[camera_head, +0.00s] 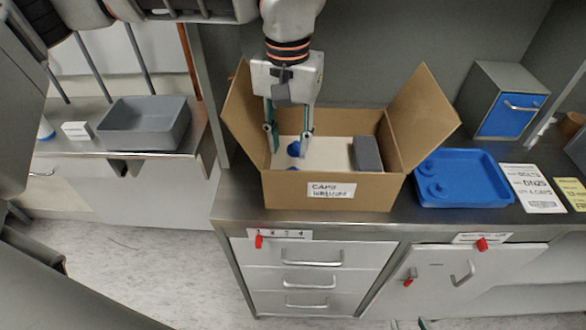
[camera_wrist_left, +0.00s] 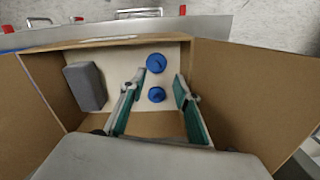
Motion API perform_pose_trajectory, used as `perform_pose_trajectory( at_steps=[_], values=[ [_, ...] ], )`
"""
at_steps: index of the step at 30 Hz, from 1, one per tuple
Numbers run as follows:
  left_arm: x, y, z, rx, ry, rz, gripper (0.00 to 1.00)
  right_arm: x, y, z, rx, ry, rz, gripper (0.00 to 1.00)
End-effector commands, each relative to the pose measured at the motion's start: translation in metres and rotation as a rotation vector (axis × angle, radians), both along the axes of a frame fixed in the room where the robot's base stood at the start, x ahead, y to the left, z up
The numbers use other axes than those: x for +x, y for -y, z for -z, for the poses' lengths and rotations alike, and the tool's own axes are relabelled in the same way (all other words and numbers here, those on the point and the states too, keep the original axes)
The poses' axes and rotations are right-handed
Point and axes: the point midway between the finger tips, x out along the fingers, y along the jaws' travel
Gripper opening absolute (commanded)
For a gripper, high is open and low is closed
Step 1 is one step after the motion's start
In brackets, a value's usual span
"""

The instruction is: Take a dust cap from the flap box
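The open cardboard flap box (camera_head: 285,190) stands on the metal counter, with a label on its front. Two blue dust caps lie on its pale floor: one nearer the front wall (camera_wrist_left: 156,62) and one nearer my wrist (camera_wrist_left: 156,95). A blue cap also shows in the head view (camera_head: 294,149), partly beside the fingers. My left gripper (camera_head: 288,138) points down into the box. Its fingers are open, with the caps between or just beyond the fingertips in the left wrist view (camera_wrist_left: 161,80); I see no grip on them. Only a small tip of my right gripper (camera_head: 422,323) shows at the bottom edge.
A grey block (camera_head: 367,153) lies inside the box at the right. The box flaps stand out at left and right (camera_head: 422,115). A blue tray (camera_head: 475,180) with round blue parts sits right of it. A grey bin (camera_head: 143,122) stands on the left bench.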

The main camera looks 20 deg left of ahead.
Motion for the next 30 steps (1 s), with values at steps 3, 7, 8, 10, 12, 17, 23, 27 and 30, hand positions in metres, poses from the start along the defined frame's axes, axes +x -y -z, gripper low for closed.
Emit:
perform_pose_trajectory(
  at_steps=[3, 7, 8, 10, 12, 17, 23, 27, 30],
  values=[
    [0.000, 0.001, 0.013, -0.001, -0.001, 0.000, 0.32, -0.002, 0.000, 0.003, -0.003, -0.004, -0.002, 0.40],
    [-0.001, 0.005, 0.029, -0.001, -0.003, 0.001, 0.32, -0.002, 0.001, 0.004, -0.005, -0.006, -0.002, 0.40],
    [-0.001, 0.006, 0.034, 0.000, -0.003, 0.001, 0.32, -0.002, 0.001, 0.005, -0.006, -0.006, -0.003, 0.40],
    [-0.001, 0.009, 0.044, -0.001, -0.004, 0.000, 0.32, -0.001, 0.001, 0.005, -0.006, -0.004, -0.003, 0.40],
    [0.000, 0.008, 0.052, -0.001, -0.001, 0.000, 0.32, 0.000, 0.001, 0.004, -0.007, -0.001, -0.003, 0.40],
    [0.000, 0.008, 0.061, -0.001, 0.001, 0.000, 0.32, 0.004, 0.002, 0.001, -0.008, 0.008, -0.003, 0.40],
    [0.000, 0.008, 0.061, -0.001, 0.002, 0.000, 0.32, 0.006, 0.002, -0.002, -0.008, 0.014, -0.002, 0.40],
    [0.000, 0.008, 0.061, -0.001, 0.002, 0.000, 0.03, 0.006, 0.002, -0.002, -0.008, 0.014, -0.002, 0.40],
    [0.000, 0.008, 0.061, -0.001, 0.002, 0.000, 0.03, 0.006, 0.002, -0.001, -0.008, 0.012, -0.002, 0.40]
  ],
)
